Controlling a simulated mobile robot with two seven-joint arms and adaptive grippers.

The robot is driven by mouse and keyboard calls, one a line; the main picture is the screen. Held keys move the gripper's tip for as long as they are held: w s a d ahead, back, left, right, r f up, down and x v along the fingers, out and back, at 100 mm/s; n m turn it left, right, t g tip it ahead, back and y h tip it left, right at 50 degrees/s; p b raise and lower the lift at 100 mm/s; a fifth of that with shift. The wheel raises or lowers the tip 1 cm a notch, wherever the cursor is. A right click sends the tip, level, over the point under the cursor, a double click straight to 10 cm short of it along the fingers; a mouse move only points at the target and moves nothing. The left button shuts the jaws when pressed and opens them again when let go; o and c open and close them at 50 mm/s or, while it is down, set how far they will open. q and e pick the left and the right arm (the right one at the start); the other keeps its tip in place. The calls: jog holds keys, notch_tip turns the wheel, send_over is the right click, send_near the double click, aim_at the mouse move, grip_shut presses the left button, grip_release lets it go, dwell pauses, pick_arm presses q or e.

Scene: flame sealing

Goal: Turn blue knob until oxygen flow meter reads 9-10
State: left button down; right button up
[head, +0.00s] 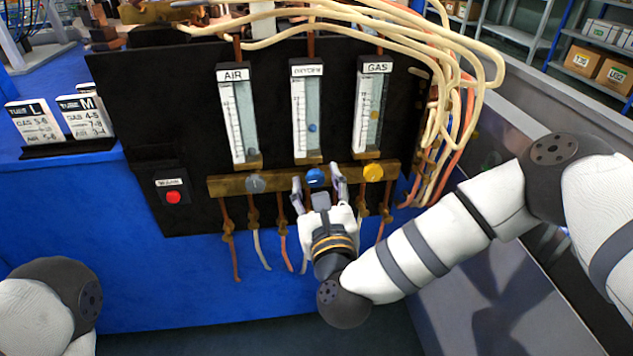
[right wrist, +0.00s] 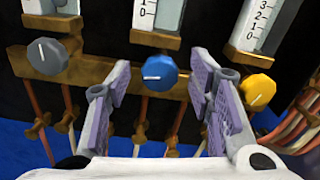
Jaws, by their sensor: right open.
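The blue knob (head: 316,178) sits on the brass bar below the oxygen flow meter (head: 309,112). In the right wrist view the blue knob (right wrist: 159,72) has a white mark pointing left. A blue float shows low to mid-height in the oxygen tube; its exact reading is too small to tell. My right gripper (head: 319,186) is open, with one finger on each side of the blue knob. In the right wrist view the fingers (right wrist: 160,85) stand apart from the knob, with visible gaps. Only part of my left arm shows at the lower left; its gripper is out of view.
The grey knob (head: 255,183) and yellow knob (head: 373,172) flank the blue one, under the air meter (head: 238,115) and gas meter (head: 372,105). A red button (head: 173,197) is at the left. Cream hoses (head: 455,90) hang at the right. Setting cards (head: 57,119) stand at the far left.

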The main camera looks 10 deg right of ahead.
jog(key=shift+w, duration=0.45)
jog(key=c, duration=1.1)
jog(key=shift+c, duration=0.2)
jog(key=shift+n, duration=0.3)
